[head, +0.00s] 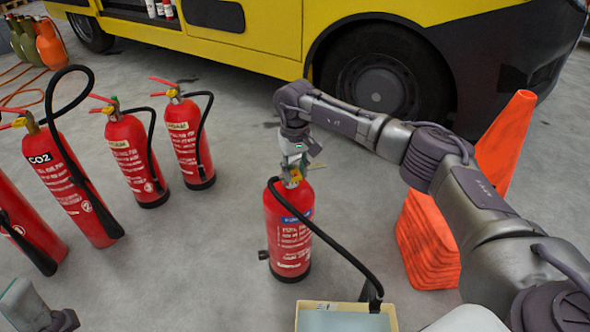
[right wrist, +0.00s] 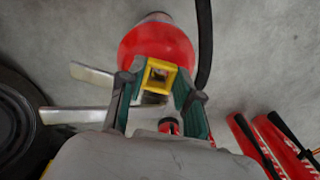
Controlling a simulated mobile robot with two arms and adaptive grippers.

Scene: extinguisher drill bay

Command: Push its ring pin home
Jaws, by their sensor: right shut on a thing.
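A red extinguisher (head: 289,232) with a blue label stands upright on the floor in the middle of the head view, its black hose hanging to the right. My right gripper (head: 293,165) is above its valve head. In the right wrist view, its fingers (right wrist: 158,88) are shut on a square yellow ring, which I take as the ring pin (right wrist: 156,66). The red body (right wrist: 158,42) and two metal levers (right wrist: 92,74) lie beyond and beside it. The pin's shaft is hidden, so its depth cannot be told. My left gripper (head: 40,312) shows only partly at the bottom left.
Several other red extinguishers (head: 130,158) stand to the left. A pale tray (head: 310,306) is at the bottom centre. Orange cones (head: 430,245) stand to the right, near my right arm. A yellow truck (head: 275,42) is behind. Bare floor surrounds the middle extinguisher on its left.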

